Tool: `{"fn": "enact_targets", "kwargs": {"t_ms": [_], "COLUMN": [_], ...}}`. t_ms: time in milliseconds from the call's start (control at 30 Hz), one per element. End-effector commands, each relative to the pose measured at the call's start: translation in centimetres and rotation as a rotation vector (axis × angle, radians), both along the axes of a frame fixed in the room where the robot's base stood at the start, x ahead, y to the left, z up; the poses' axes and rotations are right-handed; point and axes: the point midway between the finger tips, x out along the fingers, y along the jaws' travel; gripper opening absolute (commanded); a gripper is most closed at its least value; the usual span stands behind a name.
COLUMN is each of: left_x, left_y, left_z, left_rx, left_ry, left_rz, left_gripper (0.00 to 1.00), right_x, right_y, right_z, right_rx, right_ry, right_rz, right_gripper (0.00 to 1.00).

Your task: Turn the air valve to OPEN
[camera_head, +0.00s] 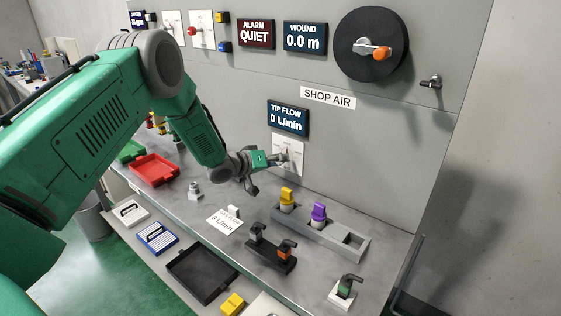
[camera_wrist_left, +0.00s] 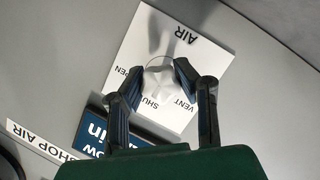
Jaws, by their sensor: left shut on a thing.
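The air valve plate (camera_head: 290,147) is a white square on the grey panel, below the TIP FLOW display. In the left wrist view the plate (camera_wrist_left: 205,50) shows the words AIR, OPEN, SHUT and VENT, with OPEN partly covered. Its pale round knob (camera_wrist_left: 160,76) sits between the two dark fingers of my left gripper (camera_wrist_left: 158,82), which is shut on it. In the head view my left gripper (camera_head: 274,162) reaches the plate from the left and hides part of it. I cannot tell which word the knob points to. My right gripper is not in view.
The TIP FLOW display (camera_head: 288,118) reads 0 L/min. A SHOP AIR label (camera_head: 328,98) is above it. Below the valve, a grey holder (camera_head: 345,243) carries yellow and purple pieces. A black rack (camera_head: 270,255) and a note card (camera_head: 224,220) lie on the bench. A red tray (camera_head: 154,169) stands left.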

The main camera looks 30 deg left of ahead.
Motion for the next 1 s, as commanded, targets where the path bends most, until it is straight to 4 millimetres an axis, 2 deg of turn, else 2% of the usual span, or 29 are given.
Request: {"fn": "enact_targets", "kwargs": {"t_ms": [33,1000], "left_x": [-0.36,-0.48], "left_y": [0.17,0.22], "left_z": [-0.57,-0.72], "left_rx": [0.015,0.395], "left_ry": [0.013,-0.013], "left_rz": [0.002,0.0], "left_gripper": [0.0,0.0], "right_x": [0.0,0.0], "right_y": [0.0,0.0], "right_z": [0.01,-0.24], "right_rx": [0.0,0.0], "right_ry": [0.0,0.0], "right_rz": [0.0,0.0], "right_gripper": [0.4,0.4]}}
